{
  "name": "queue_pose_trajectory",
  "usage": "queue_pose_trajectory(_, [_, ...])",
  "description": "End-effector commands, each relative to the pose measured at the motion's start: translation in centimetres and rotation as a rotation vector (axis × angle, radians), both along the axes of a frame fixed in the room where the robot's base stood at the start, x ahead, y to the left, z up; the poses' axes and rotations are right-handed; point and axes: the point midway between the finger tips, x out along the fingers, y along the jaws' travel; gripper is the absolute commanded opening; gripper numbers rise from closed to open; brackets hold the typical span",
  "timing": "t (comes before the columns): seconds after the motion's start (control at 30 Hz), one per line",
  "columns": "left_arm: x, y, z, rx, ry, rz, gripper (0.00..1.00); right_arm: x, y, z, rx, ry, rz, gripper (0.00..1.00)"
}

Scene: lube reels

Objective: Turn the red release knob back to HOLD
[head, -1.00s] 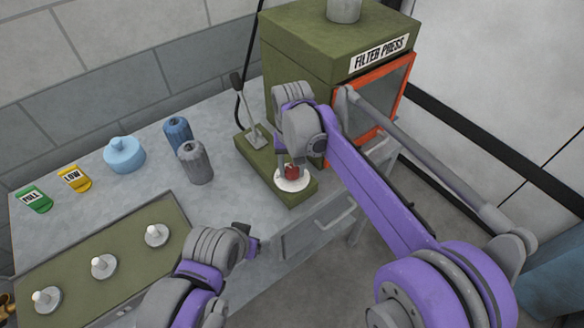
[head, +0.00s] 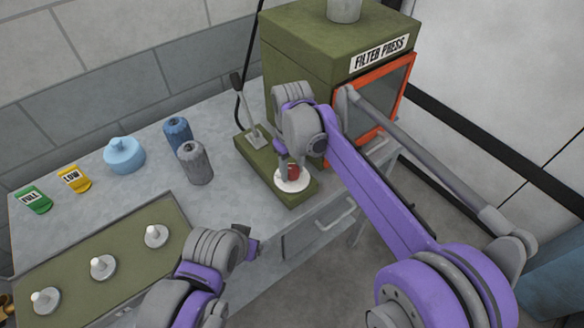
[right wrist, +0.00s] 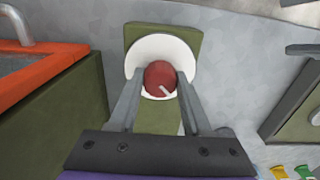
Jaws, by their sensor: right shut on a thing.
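The red release knob (head: 293,172) sits on a round white dial plate at the front end of a green base (head: 301,196). In the right wrist view the knob (right wrist: 157,72) lies between my two fingers, with a pale pointer mark toward its lower right. My right gripper (right wrist: 160,88) is shut on it from above; in the head view the gripper (head: 291,168) partly covers the knob. Any HOLD lettering on the dial cannot be read. My left gripper (head: 248,241) is away from the knob, near the table's front edge, and its jaws are unclear.
A lever (head: 247,112) stands on the same green base. The filter press (head: 310,52) is close behind and right. Grey (head: 195,163) and blue (head: 178,131) canisters stand left of the base. A green panel with several white knobs lies at front left.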

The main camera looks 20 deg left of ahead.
Motion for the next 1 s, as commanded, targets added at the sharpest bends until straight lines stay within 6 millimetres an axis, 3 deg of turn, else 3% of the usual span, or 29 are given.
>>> queue_pose_trajectory(0.4, [0.0,0.0,0.0,0.0,0.0,0.0,0.78,0.0,0.0,0.0,-0.001,-0.001,0.008,0.0])
queue_pose_trajectory(0.43, [0.0,0.0,0.0,0.0,0.0,0.0,0.78,0.0,0.0,0.0,-0.001,-0.001,0.008,0.54])
queue_pose_trajectory(0.57, [0.0,0.0,0.0,0.0,0.0,0.0,0.78,0.0,0.0,0.0,-0.001,-0.001,0.008,0.77])
queue_pose_trajectory(0.87, [0.0,0.0,0.0,0.0,0.0,0.0,0.78,0.0,0.0,0.1,0.0,0.0,0.007,0.78])
queue_pose_trajectory(1.0, [0.0,0.0,0.1,0.0,-0.001,0.0,0.78,0.0,0.0,1.2,-0.001,-0.001,0.007,0.78])
